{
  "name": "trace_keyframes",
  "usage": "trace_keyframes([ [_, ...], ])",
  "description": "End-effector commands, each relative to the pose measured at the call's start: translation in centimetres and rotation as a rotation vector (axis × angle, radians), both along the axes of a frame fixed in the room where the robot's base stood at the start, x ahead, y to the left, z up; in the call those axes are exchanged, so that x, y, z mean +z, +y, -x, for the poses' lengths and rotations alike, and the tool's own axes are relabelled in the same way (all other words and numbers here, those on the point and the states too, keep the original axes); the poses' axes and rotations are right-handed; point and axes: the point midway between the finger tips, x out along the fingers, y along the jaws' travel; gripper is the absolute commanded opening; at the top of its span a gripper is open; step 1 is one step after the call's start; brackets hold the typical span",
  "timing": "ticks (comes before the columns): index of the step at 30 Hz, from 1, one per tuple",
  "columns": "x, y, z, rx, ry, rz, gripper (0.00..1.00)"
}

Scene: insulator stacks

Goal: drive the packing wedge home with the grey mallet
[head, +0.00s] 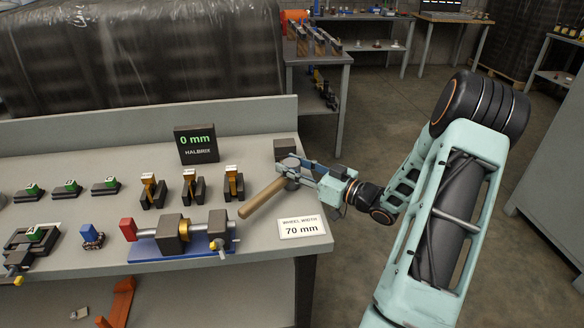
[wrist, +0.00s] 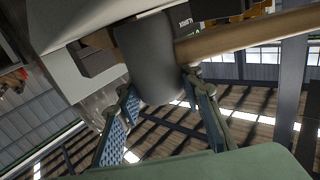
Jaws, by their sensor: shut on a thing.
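The mallet has a grey cylindrical head (wrist: 150,60) and a pale wooden handle (head: 263,197). My gripper (head: 300,167) is at the right end of the bench, shut on the mallet at its head. In the wrist view the two fingers (wrist: 163,110) stand on either side of the grey head, and the handle (wrist: 245,36) runs off to the right. In the head view the handle points down and left over the bench, and the fingers partly hide the head. I cannot tell which piece is the packing wedge.
A fixture on a blue base (head: 165,255) carries dark blocks on a shaft. Several dark stands with orange pieces (head: 190,188) stand behind it. A display reading 0 mm (head: 196,143) is at the back. A 70 mm sign (head: 302,228) lies front right. A dark block (head: 285,147) is behind my gripper.

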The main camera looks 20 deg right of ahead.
Motion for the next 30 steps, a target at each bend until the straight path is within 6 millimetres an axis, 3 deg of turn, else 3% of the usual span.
trace_keyframes([
  [30,0.1,-0.7,-2.5,0.001,-0.003,0.001,0.02],
])
